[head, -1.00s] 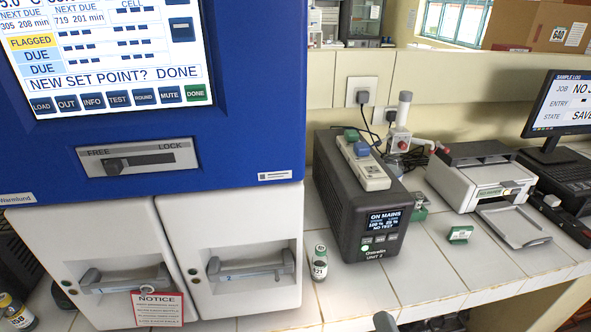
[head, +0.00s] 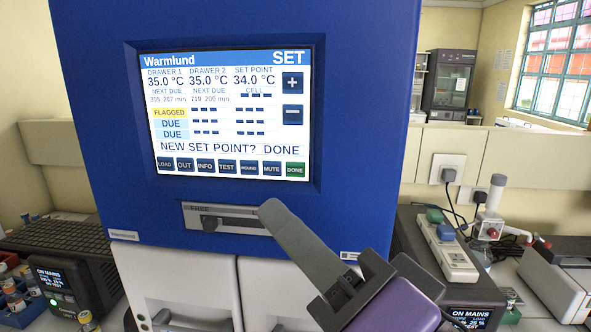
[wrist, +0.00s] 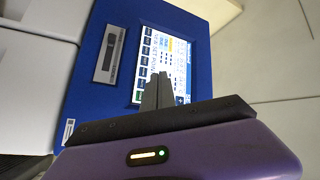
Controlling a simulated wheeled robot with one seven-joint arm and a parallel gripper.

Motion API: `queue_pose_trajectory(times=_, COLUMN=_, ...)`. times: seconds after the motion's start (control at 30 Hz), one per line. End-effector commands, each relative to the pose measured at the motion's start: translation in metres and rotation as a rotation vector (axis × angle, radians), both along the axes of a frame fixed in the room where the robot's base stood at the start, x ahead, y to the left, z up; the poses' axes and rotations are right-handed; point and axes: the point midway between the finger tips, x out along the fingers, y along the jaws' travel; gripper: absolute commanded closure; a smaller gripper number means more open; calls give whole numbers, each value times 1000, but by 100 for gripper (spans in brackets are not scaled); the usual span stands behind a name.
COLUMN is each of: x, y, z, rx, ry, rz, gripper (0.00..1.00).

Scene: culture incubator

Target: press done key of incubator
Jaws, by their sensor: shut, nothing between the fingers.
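The blue incubator (head: 90,90) faces me with its lit touchscreen (head: 228,112), headed SET and reading "NEW SET POINT? DONE". The green DONE key (head: 295,169) is at the right end of the bottom key row. My gripper (head: 270,210) is shut and empty, its grey fingertips in front of the FREE/LOCK slider panel, below the DONE key in the head view and apart from it in the picture. In the wrist view the shut fingers (wrist: 160,78) point at the screen (wrist: 165,60) and cover part of it. I cannot tell their distance from the screen.
The slider panel (head: 225,218) is partly hidden by my fingers. White drawers (head: 165,275) are below. A dark power unit with a socket strip (head: 447,250) stands at right, and another dark unit (head: 70,290) with vials stands at left.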

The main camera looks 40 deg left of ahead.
Motion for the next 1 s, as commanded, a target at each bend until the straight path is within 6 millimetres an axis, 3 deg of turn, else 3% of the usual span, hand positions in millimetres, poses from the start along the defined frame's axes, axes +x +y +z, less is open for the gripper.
queue_pose_trajectory(times=0.37, x=8, y=4, z=-1, rx=1, ry=-1, rz=-3, gripper=100)
queue_pose_trajectory(times=1.0, x=69, y=42, z=0, rx=1, ry=-2, rz=-2, gripper=100)
